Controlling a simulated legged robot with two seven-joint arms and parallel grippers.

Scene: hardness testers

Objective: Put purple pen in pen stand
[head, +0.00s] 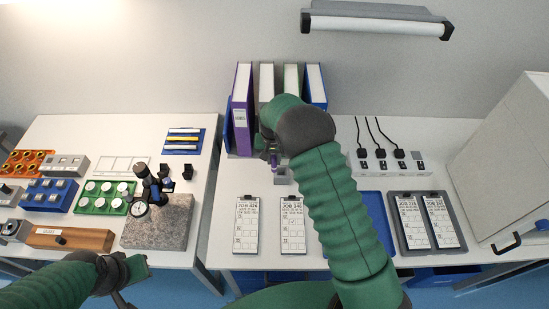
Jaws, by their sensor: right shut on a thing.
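My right gripper (271,152) is shut on the purple pen (274,162), a small purple piece of which shows below the fingers. It is over the rear of the right-hand table, in front of the binders. A small grey block (282,177), which looks like the pen stand, sits just below the pen, partly hidden by my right arm. I cannot tell whether the pen touches it or is inside it. My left gripper (128,274) is low at the left, in front of the left table's edge; its fingers are not clear.
Binders (243,112) stand upright behind the gripper. Clipboards (247,225) lie in front, with more in a grey tray (404,243) at right. A power strip (395,166) with plugs lies behind. A hardness tester on a granite block (168,222) stands on the left table.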

